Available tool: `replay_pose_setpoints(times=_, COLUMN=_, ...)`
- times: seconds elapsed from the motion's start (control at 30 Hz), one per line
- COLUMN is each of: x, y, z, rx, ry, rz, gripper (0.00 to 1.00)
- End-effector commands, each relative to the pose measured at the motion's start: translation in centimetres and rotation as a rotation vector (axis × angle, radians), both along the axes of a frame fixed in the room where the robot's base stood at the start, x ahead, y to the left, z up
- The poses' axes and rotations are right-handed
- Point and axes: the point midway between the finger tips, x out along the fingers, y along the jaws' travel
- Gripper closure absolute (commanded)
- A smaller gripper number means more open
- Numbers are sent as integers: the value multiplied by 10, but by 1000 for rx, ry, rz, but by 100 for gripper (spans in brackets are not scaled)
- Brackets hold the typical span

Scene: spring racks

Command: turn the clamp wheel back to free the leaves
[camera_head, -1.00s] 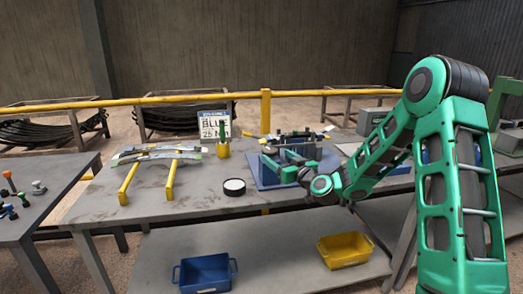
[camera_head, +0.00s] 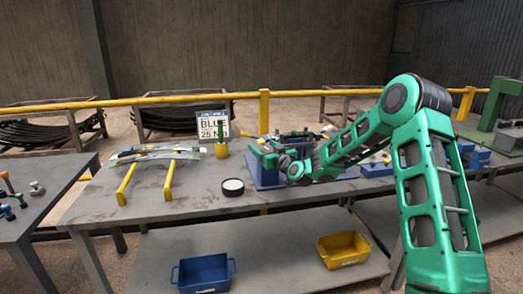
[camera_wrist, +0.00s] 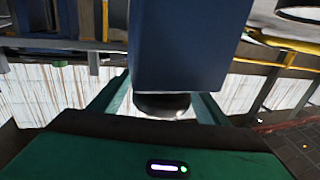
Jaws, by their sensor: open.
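The blue clamp fixture (camera_head: 257,172) stands on the table, right of centre in the head view, with green clamp parts (camera_head: 258,151) on it. My gripper (camera_head: 285,166) is at its front right side, and my wrist hides much of it. In the wrist view a blue block (camera_wrist: 190,45) fills the middle, with a dark rounded part (camera_wrist: 162,104) below it. My open gripper (camera_wrist: 163,95) has a green finger on each side of that dark part; I cannot tell whether they touch it. I cannot make out the clamp wheel or clamped leaves clearly.
Curved leaves (camera_head: 155,152) lie across yellow stands (camera_head: 127,184) on the left. A round black-rimmed disc (camera_head: 233,187), a yellow cup (camera_head: 222,150) and a sign (camera_head: 213,125) stand near. Blue (camera_head: 205,272) and yellow (camera_head: 343,249) bins sit on the lower shelf. The table's front left is clear.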

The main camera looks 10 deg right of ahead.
Motion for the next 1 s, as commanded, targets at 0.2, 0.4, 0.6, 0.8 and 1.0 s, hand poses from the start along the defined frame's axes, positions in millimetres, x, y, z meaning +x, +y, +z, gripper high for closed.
replay_pose_setpoints(times=0.2, x=0, y=0, z=0, rx=0, ry=0, rz=1, gripper=31)
replay_pose_setpoints(times=0.4, x=0, y=0, z=0, rx=0, ry=0, rz=1, gripper=72)
replay_pose_setpoints(times=0.6, x=0, y=5, z=0, rx=1, ry=0, rz=10, gripper=72)
replay_pose_setpoints(times=0.8, x=0, y=4, z=0, rx=3, ry=0, rz=53, gripper=72)
replay_pose_setpoints(times=1.0, x=-2, y=7, z=1, rx=3, ry=-2, rz=151, gripper=72)
